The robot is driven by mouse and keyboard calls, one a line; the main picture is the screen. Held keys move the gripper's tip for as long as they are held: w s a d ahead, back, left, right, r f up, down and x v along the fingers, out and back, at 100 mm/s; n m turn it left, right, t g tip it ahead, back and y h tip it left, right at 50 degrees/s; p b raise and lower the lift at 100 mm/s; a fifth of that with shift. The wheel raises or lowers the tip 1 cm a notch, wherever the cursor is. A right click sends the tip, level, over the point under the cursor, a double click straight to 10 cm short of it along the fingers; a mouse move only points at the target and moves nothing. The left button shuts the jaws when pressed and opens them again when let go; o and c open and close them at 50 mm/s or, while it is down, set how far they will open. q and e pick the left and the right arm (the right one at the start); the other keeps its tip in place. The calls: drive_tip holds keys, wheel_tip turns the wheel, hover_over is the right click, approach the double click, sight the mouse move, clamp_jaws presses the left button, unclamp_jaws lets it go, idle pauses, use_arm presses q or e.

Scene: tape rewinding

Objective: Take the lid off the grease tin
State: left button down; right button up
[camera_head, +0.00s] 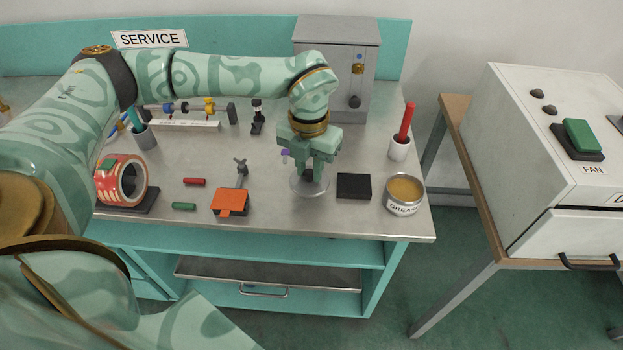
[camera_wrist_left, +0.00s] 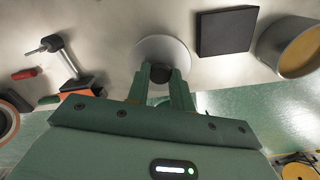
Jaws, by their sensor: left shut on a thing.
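The grease tin (camera_head: 404,197) stands open near the bench's right front corner, with amber grease showing inside and a GREASE label on its side. The tin also shows in the left wrist view (camera_wrist_left: 293,48) at the upper right. The lid, a pale round disc (camera_head: 312,190) with a dark knob, is left of the tin, beyond a black block. My left gripper (camera_head: 308,176) points down and is shut on the lid's knob (camera_wrist_left: 160,74). The lid is at or just above the bench top; I cannot tell if it touches. My right gripper is not in view.
The black block (camera_head: 353,186) lies between lid and tin. A white cup with a red handle (camera_head: 400,147) stands behind the tin. An orange block (camera_head: 230,203), red and green sticks and a tape reel (camera_head: 121,181) are to the left. A grey cabinet (camera_head: 335,65) stands behind.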

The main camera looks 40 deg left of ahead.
sight(310, 171)
use_arm(q)
drive_tip(key=f, duration=0.1)
drive_tip(key=f+b, duration=0.1)
drive_tip(key=f, duration=0.2)
drive_tip(key=shift+w+a+b, duration=0.15)
drive_tip(key=shift+w+b, duration=0.15)
drive_tip(key=shift+b, duration=0.1)
drive_tip(key=shift+r, duration=0.1)
drive_tip(key=c, duration=1.2)
unclamp_jaws()
drive_tip(key=shift+c, duration=0.2)
wheel_tip(310, 171, up, 12)
drive_tip(key=p, duration=0.4)
